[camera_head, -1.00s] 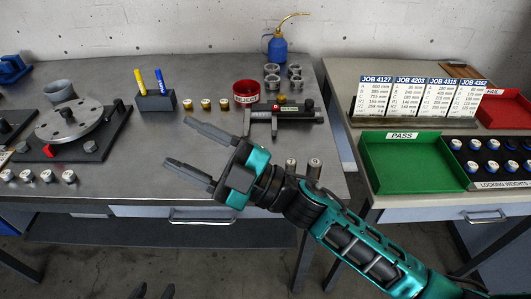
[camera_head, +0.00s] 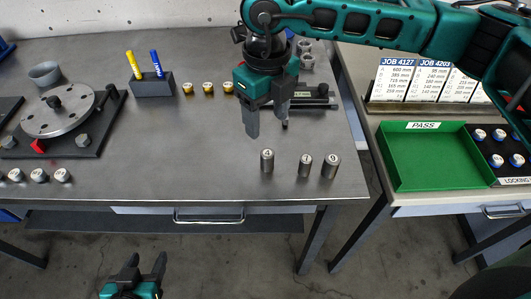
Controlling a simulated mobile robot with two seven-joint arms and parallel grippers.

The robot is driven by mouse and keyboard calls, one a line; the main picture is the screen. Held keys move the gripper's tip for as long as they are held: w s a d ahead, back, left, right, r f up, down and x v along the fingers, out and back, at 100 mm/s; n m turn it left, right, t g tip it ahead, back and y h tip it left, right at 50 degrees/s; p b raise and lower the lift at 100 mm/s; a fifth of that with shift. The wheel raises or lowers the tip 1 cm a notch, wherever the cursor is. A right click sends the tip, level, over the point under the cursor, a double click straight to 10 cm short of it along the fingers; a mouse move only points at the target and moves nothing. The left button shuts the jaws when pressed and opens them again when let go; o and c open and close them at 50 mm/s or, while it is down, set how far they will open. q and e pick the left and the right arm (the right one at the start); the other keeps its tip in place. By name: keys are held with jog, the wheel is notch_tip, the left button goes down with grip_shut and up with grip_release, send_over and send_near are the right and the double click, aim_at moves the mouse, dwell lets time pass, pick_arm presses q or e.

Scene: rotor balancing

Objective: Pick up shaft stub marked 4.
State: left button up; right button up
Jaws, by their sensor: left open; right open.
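Three grey cylindrical shaft stubs stand upright near the front right edge of the grey table. The leftmost shaft stub (camera_head: 267,164) has a top label that looks like a 4. The middle stub (camera_head: 305,168) and right stub (camera_head: 331,169) carry labels too small to read surely. My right gripper (camera_head: 268,131) is open and empty, fingers pointing down, just behind and above the leftmost stub, apart from it. My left gripper (camera_head: 146,264) is open and empty, low in front of the table, over the floor.
A dark fixture (camera_head: 313,96) lies behind my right gripper, partly hidden. Several brass weights (camera_head: 207,88) and a pen holder (camera_head: 153,85) stand further left. A rotor disc (camera_head: 62,118) sits at the far left. A green PASS tray (camera_head: 426,165) is on the right table. The table's front middle is clear.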

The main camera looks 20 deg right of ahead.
aim_at(267, 153)
notch_tip(267, 153, down, 12)
jog(key=shift+s+f, duration=0.15)
jog(key=shift+f, duration=0.05)
dwell(0.4)
grip_shut()
dwell(0.5)
